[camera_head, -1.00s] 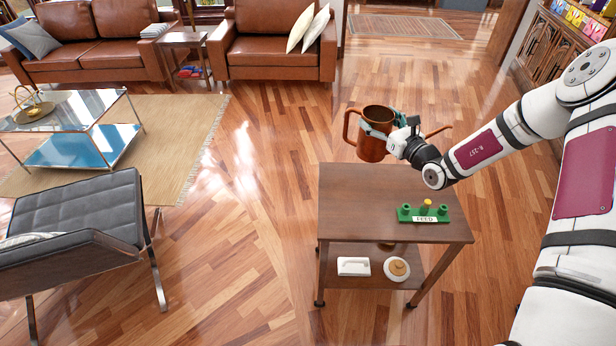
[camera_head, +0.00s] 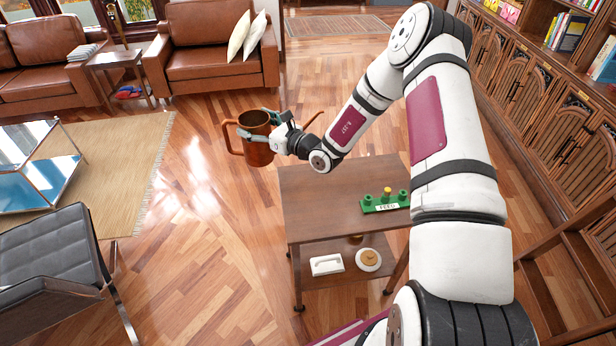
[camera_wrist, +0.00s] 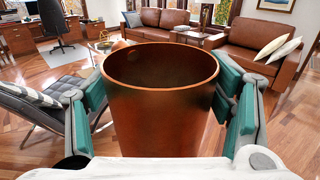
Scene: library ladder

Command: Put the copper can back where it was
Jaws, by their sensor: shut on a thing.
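The copper can (camera_head: 257,150) has a loop handle on its left and a thin spout to the right, partly hidden behind my arm in the head view. My gripper (camera_head: 262,124) is shut on it and holds it upright in the air, beyond the far left edge of the small wooden table (camera_head: 318,195). In the wrist view the can's open rim and body (camera_wrist: 160,110) stand between the two teal-padded fingers of my gripper (camera_wrist: 160,105). Its inside looks dark and empty.
A green block labelled FEED (camera_head: 372,207) with a yellow knob sits on the table top. A white box-like thing (camera_head: 326,265) and a lidded pot (camera_head: 368,260) are on the lower shelf. A grey chair (camera_head: 50,250) stands left; cabinets (camera_head: 530,90) line the right.

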